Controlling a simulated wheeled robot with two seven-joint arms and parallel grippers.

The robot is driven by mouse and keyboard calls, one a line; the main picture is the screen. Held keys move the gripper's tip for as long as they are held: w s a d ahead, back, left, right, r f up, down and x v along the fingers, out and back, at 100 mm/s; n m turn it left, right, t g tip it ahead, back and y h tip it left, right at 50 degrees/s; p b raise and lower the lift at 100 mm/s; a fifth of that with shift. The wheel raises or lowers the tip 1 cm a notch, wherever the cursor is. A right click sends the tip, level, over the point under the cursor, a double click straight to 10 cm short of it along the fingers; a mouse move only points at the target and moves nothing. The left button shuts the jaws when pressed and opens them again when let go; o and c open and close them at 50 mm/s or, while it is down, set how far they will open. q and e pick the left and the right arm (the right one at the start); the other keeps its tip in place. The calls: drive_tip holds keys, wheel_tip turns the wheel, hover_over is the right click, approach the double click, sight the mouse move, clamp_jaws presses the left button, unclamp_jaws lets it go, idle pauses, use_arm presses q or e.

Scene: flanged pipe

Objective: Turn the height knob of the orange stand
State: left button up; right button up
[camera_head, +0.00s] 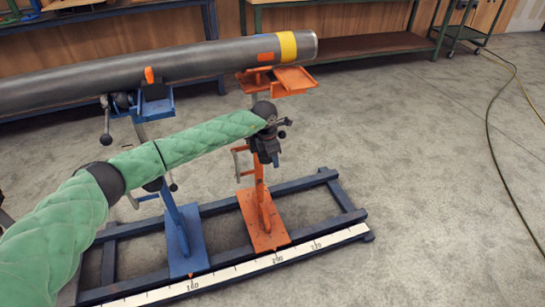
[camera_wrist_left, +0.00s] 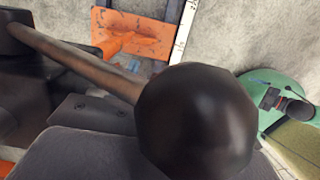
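The orange stand (camera_head: 259,190) stands upright on the blue floor frame, its orange cradle (camera_head: 292,79) beside the grey pipe (camera_head: 180,64). My left gripper (camera_head: 272,151) is at the stand's post, just below the cradle, and covers much of the height mechanism. A dark ball knob (camera_wrist_left: 196,122) on a brown rod (camera_wrist_left: 85,66) fills the middle of the left wrist view, very close to the camera. Dark grey gripper parts lie behind it. The finger gap is hidden, so I cannot tell whether the fingers grip anything. The stand's orange foot (camera_wrist_left: 150,35) shows beyond. My right gripper is not in view.
A blue stand (camera_head: 184,235) with its own dark handle (camera_head: 106,121) is to the left under the pipe. A white scale strip (camera_head: 240,272) runs along the frame's front. Benches line the back. The floor at right is free apart from a yellow cable (camera_head: 488,130).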

use_arm(q)
drive_tip(key=shift+r, duration=0.1)
drive_tip(key=r, duration=0.5)
drive_tip(key=a+r, duration=0.1)
drive_tip(key=r, duration=0.1)
drive_tip(key=shift+s+r, duration=0.2)
drive_tip(key=shift+r, duration=0.05)
